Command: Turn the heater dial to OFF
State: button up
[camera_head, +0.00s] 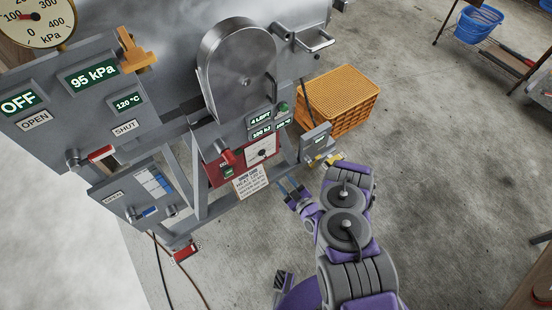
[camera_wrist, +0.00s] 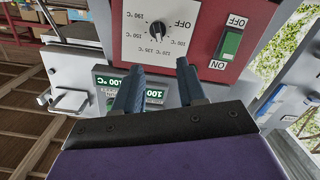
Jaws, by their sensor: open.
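The heater dial (camera_wrist: 160,28) is a small dark knob on a white scale plate marked OFF and several temperatures, set in a red panel (camera_wrist: 201,13). The wrist view shows this panel turned over. The dial also shows in the head view (camera_head: 263,153), on the machine's front. Which mark the knob points to is too small to tell. My gripper (camera_wrist: 160,68) is open and empty. Its two fingers point at the panel, just short of the dial, with the dial between their lines. In the head view my gripper (camera_head: 291,188) is right of and below the dial, apart from it.
A green ON/OFF switch (camera_wrist: 230,43) sits beside the dial on the red panel. Green displays (camera_wrist: 131,88) lie close to my fingers. An instruction card (camera_head: 250,182) hangs below the panel. An orange crate (camera_head: 337,92) stands behind. Open floor lies to the right.

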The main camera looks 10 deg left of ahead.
aim_at(264, 157)
jog(key=shift+t+y, duration=0.3)
jog(key=x, duration=0.9)
jog(key=f+x, duration=0.1)
jog(key=x, duration=0.4)
jog(key=shift+w+a+f, duration=0.1)
jog(key=shift+c, duration=0.3)
grip_shut()
